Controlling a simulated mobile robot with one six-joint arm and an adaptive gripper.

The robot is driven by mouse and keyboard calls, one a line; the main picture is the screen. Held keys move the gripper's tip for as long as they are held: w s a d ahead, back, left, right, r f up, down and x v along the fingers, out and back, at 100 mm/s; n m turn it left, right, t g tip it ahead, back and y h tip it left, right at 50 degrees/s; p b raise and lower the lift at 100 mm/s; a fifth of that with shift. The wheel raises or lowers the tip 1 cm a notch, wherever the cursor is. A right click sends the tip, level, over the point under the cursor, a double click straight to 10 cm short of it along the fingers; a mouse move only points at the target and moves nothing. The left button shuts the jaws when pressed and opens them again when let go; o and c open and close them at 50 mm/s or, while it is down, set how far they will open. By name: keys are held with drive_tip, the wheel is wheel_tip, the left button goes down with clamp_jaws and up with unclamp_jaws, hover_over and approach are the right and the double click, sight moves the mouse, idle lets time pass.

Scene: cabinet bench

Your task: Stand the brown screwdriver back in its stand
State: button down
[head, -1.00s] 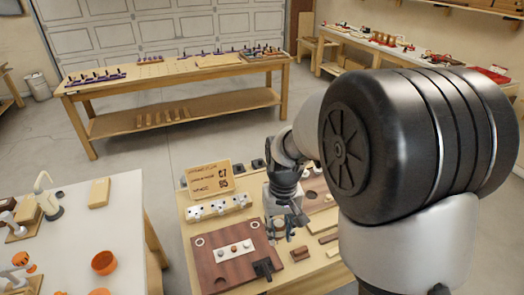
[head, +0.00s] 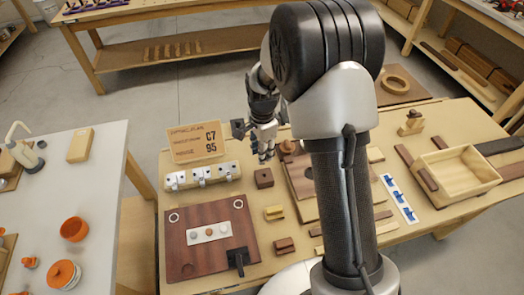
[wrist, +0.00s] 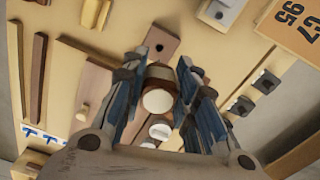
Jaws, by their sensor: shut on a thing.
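My gripper (head: 264,150) hangs over the bench behind a small brown block. In the wrist view its fingers (wrist: 160,92) are shut on a brown round thing with a pale end face (wrist: 158,101), seen end-on, which looks like the brown screwdriver. Its shaft is hidden. The small brown block (head: 264,178), which looks like the stand, sits on the bench in front of my gripper. In the wrist view this stand (wrist: 152,44) shows a dark, empty hole in its top, beyond the fingertips and apart from the held thing.
A white socket strip (head: 202,177) and a sign (head: 196,144) stand left of the gripper. A dark red board (head: 185,262) lies front left. A yellow block (head: 274,213) and another brown block (head: 285,246) lie nearer. A wooden tray (head: 458,176) is at right.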

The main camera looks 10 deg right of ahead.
drive_tip(key=shift+w+d+f+b, duration=0.1)
drive_tip(key=shift+f+b, duration=1.6)
drive_tip(key=shift+f, duration=0.5)
drive_tip(key=shift+f+b, duration=0.55)
drive_tip(key=shift+f, duration=0.5)
drive_tip(key=shift+f+b, duration=1)
drive_tip(key=shift+f, duration=0.95)
idle(0.8)
drive_tip(key=c, duration=1.2)
unclamp_jaws()
drive_tip(key=shift+o, duration=0.5)
drive_tip(key=o, duration=0.3)
drive_tip(key=shift+r, duration=0.1)
drive_tip(key=shift+r+p, duration=2.85)
drive_tip(key=shift+r, duration=0.85)
